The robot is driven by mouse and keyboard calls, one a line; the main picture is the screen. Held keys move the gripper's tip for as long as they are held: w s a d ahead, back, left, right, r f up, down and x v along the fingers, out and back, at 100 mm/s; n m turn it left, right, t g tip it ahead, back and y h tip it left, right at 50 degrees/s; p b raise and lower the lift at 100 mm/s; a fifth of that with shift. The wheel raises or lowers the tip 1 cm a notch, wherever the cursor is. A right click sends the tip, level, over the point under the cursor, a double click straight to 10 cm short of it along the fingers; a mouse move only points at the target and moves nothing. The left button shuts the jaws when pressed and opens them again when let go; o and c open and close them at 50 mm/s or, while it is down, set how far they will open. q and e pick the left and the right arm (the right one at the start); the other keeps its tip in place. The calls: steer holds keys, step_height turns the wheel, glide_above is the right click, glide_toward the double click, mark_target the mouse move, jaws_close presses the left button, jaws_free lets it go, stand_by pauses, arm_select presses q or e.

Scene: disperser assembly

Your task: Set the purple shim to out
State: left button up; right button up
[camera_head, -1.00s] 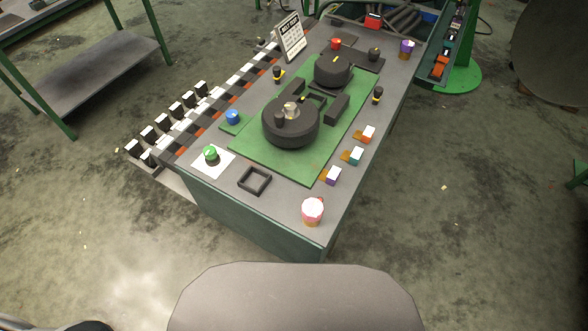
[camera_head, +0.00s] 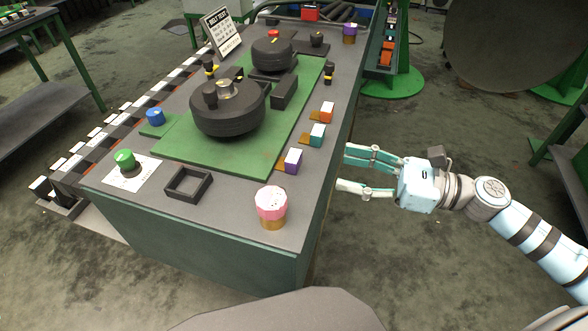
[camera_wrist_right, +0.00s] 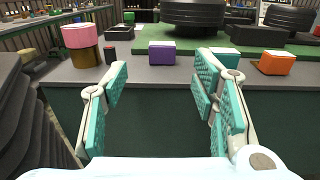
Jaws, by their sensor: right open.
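The purple shim (camera_head: 293,160) is a small block with a white top near the table's right edge, beside the green mat. In the right wrist view the purple shim (camera_wrist_right: 162,52) stands near the table's edge, beyond and between my fingers. My right gripper (camera_head: 355,170) is open and empty, off the table's right side and apart from the shim. In the right wrist view its teal-padded fingers (camera_wrist_right: 160,100) are spread in front of the table's side. My left gripper is not in view.
A teal block (camera_head: 317,135) and an orange block (camera_head: 327,112) stand farther along the same edge. A pink-topped round knob (camera_head: 271,205) stands at the near corner. A black square frame (camera_head: 187,185) and a green button (camera_head: 125,160) lie left. Black round machines stand on the green mat (camera_head: 200,155).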

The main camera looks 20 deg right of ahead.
mark_target(300, 158)
steer(key=p+x, duration=0.1)
steer(key=x, duration=1)
steer(key=shift+w+a+p, duration=0.15)
steer(key=shift+w+p, duration=0.05)
steer(key=shift+p, duration=0.2)
steer(key=shift+c, duration=0.2)
jaws_close()
